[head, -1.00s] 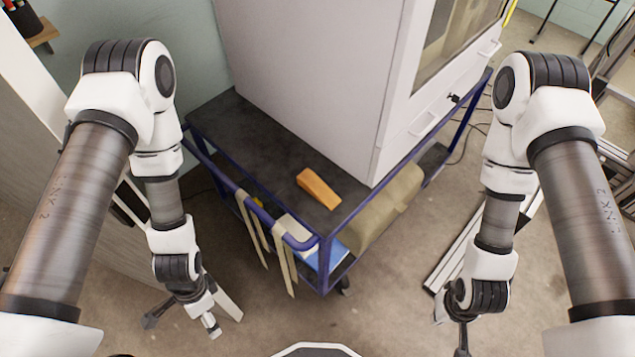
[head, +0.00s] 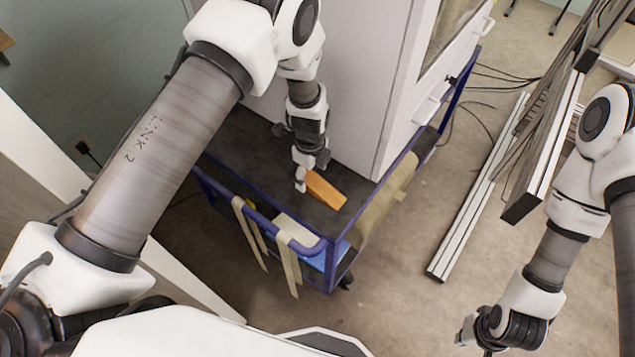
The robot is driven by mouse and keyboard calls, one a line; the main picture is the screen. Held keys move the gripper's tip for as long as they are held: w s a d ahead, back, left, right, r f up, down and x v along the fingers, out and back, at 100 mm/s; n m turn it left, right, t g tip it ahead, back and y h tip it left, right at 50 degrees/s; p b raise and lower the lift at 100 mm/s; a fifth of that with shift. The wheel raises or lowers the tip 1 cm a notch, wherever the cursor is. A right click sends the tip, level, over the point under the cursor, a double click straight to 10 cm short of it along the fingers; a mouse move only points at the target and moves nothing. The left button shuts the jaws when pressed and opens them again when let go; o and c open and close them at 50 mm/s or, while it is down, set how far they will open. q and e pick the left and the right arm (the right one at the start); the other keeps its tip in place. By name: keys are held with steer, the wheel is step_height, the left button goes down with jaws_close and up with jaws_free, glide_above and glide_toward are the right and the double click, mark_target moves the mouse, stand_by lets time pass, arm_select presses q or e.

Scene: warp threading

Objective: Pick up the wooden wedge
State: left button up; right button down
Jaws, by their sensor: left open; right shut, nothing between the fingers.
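The orange-brown wooden wedge (head: 326,190) lies on the dark top of the blue-framed cart (head: 245,146), near its front corner. My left gripper (head: 311,176) has come down over the cart top at the wedge's far-left end. Its fingers are open, one on the near-left side and one on the far side of that end. I cannot tell whether they touch the wedge. My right gripper (head: 472,343) hangs low at the bottom right, over the floor and well apart from the cart. It is shut and empty, and its tips are partly cut off by the frame edge.
A tall white cabinet (head: 350,90) stands on the cart close behind the wedge. Cloth straps (head: 288,262) hang from the cart's front rail. Metal profiles (head: 480,190) lie on the floor at the right. Bare floor lies between the cart and my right arm.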

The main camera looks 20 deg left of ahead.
arm_select(q)
step_height(320, 180, down, 2)
steer(key=shift+s+f, duration=0.1)
steer(key=shift+f, duration=0.1)
steer(key=c, duration=1.2)
steer(key=shift+c, duration=0.2)
steer(key=shift+r, duration=0.15)
